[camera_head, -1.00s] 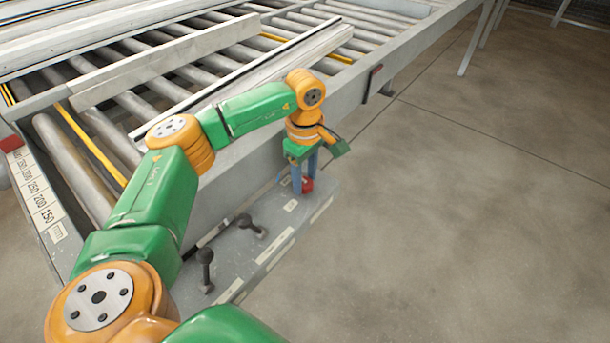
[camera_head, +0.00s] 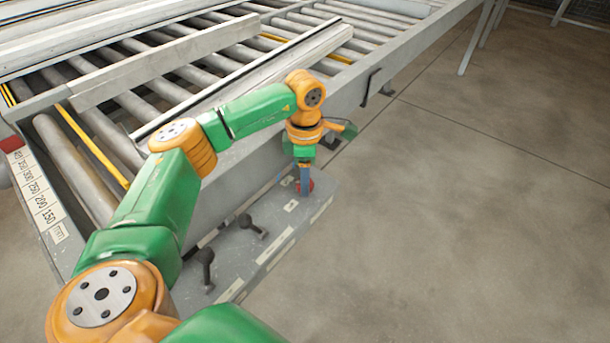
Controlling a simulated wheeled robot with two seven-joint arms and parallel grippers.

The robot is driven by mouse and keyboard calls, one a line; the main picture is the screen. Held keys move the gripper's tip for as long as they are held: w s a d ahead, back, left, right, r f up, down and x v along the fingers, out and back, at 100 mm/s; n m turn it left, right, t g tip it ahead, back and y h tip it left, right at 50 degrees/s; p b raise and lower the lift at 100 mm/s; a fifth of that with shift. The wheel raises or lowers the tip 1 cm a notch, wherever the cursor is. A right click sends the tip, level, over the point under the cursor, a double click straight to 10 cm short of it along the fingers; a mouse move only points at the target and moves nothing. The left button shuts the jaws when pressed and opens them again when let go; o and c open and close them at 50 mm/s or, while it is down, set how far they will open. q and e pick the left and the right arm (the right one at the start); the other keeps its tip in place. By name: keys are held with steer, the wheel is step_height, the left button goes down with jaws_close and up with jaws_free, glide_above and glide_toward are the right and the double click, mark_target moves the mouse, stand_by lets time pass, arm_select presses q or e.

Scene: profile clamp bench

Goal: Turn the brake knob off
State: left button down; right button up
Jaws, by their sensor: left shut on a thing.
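A small red knob (camera_head: 310,185) sits at the far end of the grey control panel (camera_head: 283,222) on the side of the roller bench. My left gripper (camera_head: 305,186) points down over it, with its blue-grey fingers closed around the knob. The fingers hide most of the knob, and its markings cannot be read. My right gripper is not in view.
Two dark levers, one farther (camera_head: 250,226) and one nearer (camera_head: 206,270), stand on the same panel. The roller bench (camera_head: 392,68) with metal profiles lies behind my arm. The floor to the right is clear.

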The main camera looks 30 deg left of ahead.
arm_select(q)
steer(key=n, duration=0.5)
steer(key=shift+n, duration=0.3)
steer(key=shift+n+p, duration=0.4)
steer(key=shift+n, duration=1.8)
steer(key=shift+c, duration=1.7)
jaws_free()
